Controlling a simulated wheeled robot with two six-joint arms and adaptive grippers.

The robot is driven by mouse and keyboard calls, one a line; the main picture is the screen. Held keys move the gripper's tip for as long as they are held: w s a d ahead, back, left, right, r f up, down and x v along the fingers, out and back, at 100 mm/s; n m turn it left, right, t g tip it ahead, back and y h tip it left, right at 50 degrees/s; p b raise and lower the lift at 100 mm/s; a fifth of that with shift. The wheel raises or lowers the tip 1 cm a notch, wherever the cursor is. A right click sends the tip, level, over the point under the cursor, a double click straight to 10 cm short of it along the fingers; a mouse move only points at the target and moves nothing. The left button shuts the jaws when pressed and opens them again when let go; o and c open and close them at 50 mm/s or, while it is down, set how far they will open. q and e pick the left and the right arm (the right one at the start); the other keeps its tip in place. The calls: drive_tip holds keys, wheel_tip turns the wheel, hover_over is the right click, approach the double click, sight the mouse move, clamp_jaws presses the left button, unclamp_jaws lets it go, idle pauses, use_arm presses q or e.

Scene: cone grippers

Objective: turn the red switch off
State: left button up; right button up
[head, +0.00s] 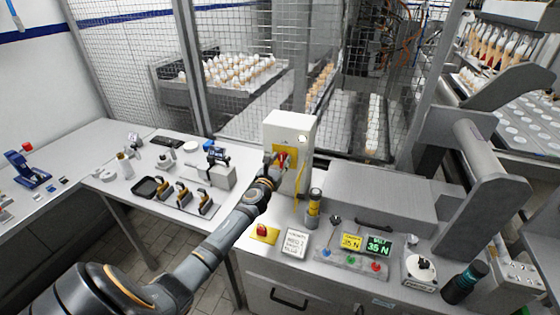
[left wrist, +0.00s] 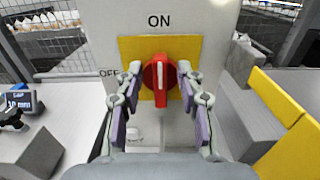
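The red switch (left wrist: 160,80) is a round rotary knob with a raised handle, on a yellow plate (left wrist: 130,52) on the front of a white box (head: 291,127). The handle stands upright, and its white mark points up toward the word ON. OFF is printed at the left of the plate. In the head view the switch (head: 282,159) is partly hidden by my left gripper (head: 275,167). In the left wrist view my left gripper (left wrist: 163,74) is open, with one fingertip on each side of the knob. I cannot tell whether they touch it. My right gripper is not in view.
A mesh fence (head: 255,60) rises behind.

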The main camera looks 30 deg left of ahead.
use_arm(q)
clamp_jaws()
idle(0.5)
drive_tip(key=shift+s+a+f+n+b, duration=0.1)
drive_tip(key=shift+a+f+n+b, duration=0.2)
drive_tip(key=shift+n+b, duration=1.75)
drive_tip(key=shift+s+a+f+n+b, duration=0.1)
drive_tip(key=shift+a+f+n+b, duration=0.2)
drive_tip(key=shift+n, duration=3.6)
drive_tip(key=shift+a+f+n+b, duration=0.3)
drive_tip(key=shift+n+b, duration=0.85)
drive_tip(key=shift+n, duration=1.8)
